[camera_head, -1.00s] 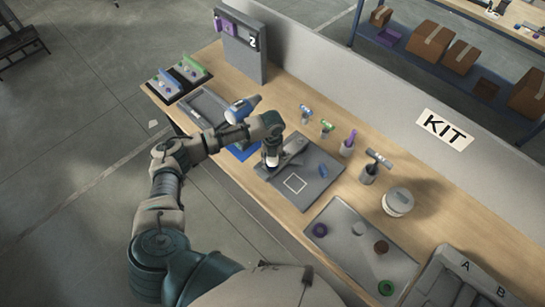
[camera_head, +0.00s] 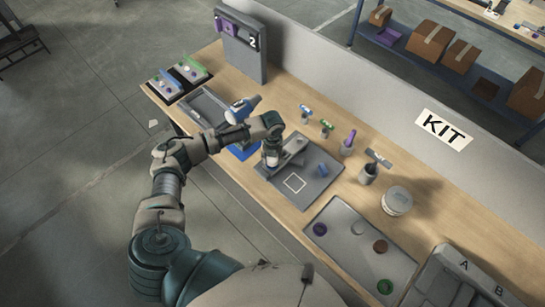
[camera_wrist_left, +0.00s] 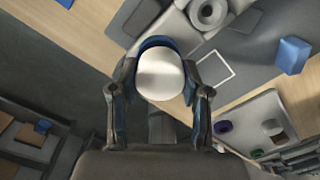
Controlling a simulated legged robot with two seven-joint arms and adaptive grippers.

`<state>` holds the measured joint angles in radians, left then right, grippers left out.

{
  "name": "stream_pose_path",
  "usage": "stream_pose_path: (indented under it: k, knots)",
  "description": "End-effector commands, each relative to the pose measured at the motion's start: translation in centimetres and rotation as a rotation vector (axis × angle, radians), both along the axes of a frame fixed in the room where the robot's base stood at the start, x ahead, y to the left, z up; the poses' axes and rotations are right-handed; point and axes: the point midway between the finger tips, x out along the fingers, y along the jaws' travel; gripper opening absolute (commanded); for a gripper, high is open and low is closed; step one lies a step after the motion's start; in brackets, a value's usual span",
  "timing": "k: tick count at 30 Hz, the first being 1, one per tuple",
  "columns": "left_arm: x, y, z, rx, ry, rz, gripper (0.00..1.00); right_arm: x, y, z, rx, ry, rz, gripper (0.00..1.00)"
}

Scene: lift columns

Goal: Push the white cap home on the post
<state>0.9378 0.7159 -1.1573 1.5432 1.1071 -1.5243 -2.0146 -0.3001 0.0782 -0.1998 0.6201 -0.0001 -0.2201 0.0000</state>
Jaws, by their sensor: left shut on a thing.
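My left gripper (camera_head: 271,160) is low over the left part of the dark grey work mat (camera_head: 318,187). In the left wrist view its two fingers stand on either side of a smooth white rounded cap (camera_wrist_left: 160,76), and it is shut on the cap. A blue curved edge shows behind the cap. I cannot make out the post; it may be hidden under the cap and gripper, so I cannot tell how the cap sits on it. A grey fixture (camera_head: 294,145) with a round, holed part (camera_wrist_left: 209,12) lies beside the gripper. My right gripper is out of view.
A grey tray (camera_head: 340,250) with coloured parts is at right. The bench's front edge is close.

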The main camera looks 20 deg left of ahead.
Motion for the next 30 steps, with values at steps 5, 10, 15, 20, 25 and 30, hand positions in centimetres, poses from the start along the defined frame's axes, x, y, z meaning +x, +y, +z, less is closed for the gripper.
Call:
stream_pose_path:
  k: [5,10,15,20,25,30]
  knots:
    - [-0.05,-0.02,-0.07,0.0,0.002,0.0,0.1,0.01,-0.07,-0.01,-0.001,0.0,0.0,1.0]
    - [-0.06,-0.02,-0.07,0.0,0.002,0.0,0.1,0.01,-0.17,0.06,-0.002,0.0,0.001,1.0]
    - [-0.07,-0.03,-0.1,0.0,0.002,0.0,0.1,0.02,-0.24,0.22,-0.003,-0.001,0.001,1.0]
    - [-0.08,-0.03,-0.14,0.0,0.003,-0.001,0.1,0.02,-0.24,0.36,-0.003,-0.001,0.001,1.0]
    - [-0.1,-0.03,-0.19,0.001,0.004,-0.001,0.1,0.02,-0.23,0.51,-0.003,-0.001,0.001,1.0]
    - [-0.11,-0.03,-0.25,0.0,0.004,-0.001,0.1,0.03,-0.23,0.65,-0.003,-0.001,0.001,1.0]
